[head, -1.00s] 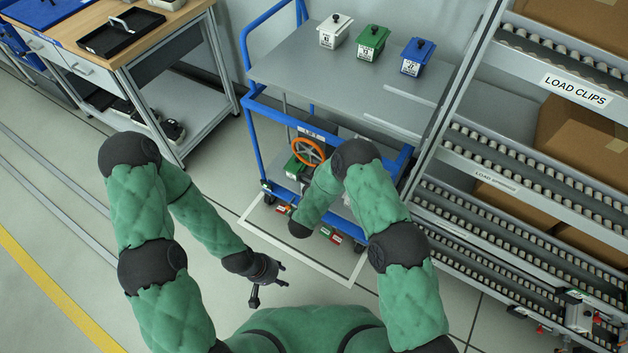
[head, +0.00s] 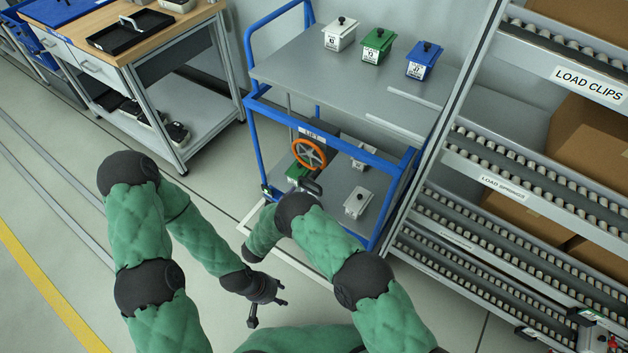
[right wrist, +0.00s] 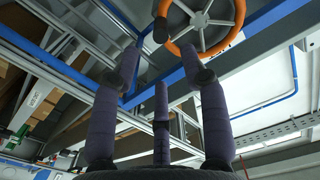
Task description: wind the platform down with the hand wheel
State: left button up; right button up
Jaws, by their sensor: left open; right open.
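An orange spoked hand wheel (head: 324,153) is on the front of a blue-framed cart, below a small label. In the right wrist view the wheel (right wrist: 236,40) is at the top, with a dark handle (right wrist: 161,30) at its rim. The cart's grey upper platform (head: 330,72) is level and carries boxes. My right gripper (head: 312,187) is open just below the wheel, partly hidden by my arm. In the right wrist view its spread fingers (right wrist: 165,75) point up towards the wheel, with nothing between them; contact cannot be told. My left gripper (head: 268,303) is open and empty, low over the floor.
White (head: 340,37), green (head: 376,47) and blue (head: 423,62) lidded boxes stand on the platform. A lower shelf (head: 377,180) holds more boxes. A roller rack (head: 500,185) stands close at right, a workbench (head: 165,45) at left. Floor between bench and cart is clear.

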aim_at(314, 176)
jog(key=b+x, duration=0.3)
jog(key=x, duration=0.6)
jog(key=shift+w+d, duration=0.1)
jog(key=shift+w, duration=0.05)
jog(key=shift+w+d, duration=0.35)
jog(key=shift+w, duration=0.2)
jog(key=shift+c, duration=0.3)
grip_shut()
